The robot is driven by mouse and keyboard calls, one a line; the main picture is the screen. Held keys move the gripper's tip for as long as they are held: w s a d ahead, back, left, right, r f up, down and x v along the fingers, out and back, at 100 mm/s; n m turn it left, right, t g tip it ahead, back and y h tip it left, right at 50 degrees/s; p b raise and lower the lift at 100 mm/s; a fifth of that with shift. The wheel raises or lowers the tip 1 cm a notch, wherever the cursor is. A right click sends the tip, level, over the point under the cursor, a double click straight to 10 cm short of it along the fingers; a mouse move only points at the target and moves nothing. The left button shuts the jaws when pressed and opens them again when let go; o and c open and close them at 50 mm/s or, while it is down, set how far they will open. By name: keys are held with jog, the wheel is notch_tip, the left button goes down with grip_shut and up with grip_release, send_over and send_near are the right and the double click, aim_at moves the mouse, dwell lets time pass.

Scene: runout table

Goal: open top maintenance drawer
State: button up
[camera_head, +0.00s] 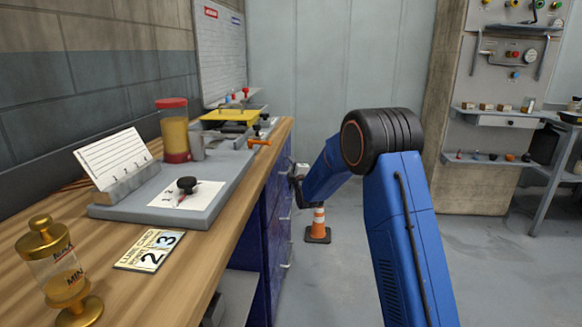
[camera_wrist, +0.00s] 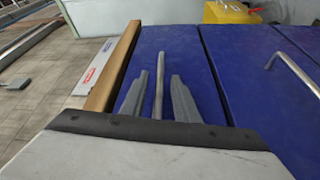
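The top drawer's blue front (camera_wrist: 212,105) is the panel beside the wooden worktop edge (camera_wrist: 115,65) in the wrist view, which is turned sideways. It looks shut. Its grey bar handle (camera_wrist: 159,82) lies between the two grey fingers of my gripper (camera_wrist: 159,92). The fingers are apart, one on each side of the bar, with visible gaps. I cannot tell how deep the bar sits between them. In the head view my gripper (camera_head: 297,173) is at the cabinet's front, below the worktop edge, and partly hidden by my blue arm.
Another drawer handle (camera_wrist: 292,68) stands out on a lower blue panel. An orange traffic cone (camera_head: 318,225) stands on the floor near the cabinet. The worktop (camera_head: 205,262) holds a brass jar (camera_head: 58,265), a number card (camera_head: 150,250) and a grey tray (camera_head: 218,195). Floor to the right is clear.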

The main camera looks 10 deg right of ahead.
grip_shut()
jog(key=shift+d, duration=0.1)
jog(key=s+d, duration=0.4)
jog(key=d, duration=1)
jog(key=s+d, duration=0.5)
jog(key=d, duration=0.9)
jog(key=shift+s, duration=0.1)
grip_release()
jog(key=shift+s, duration=0.1)
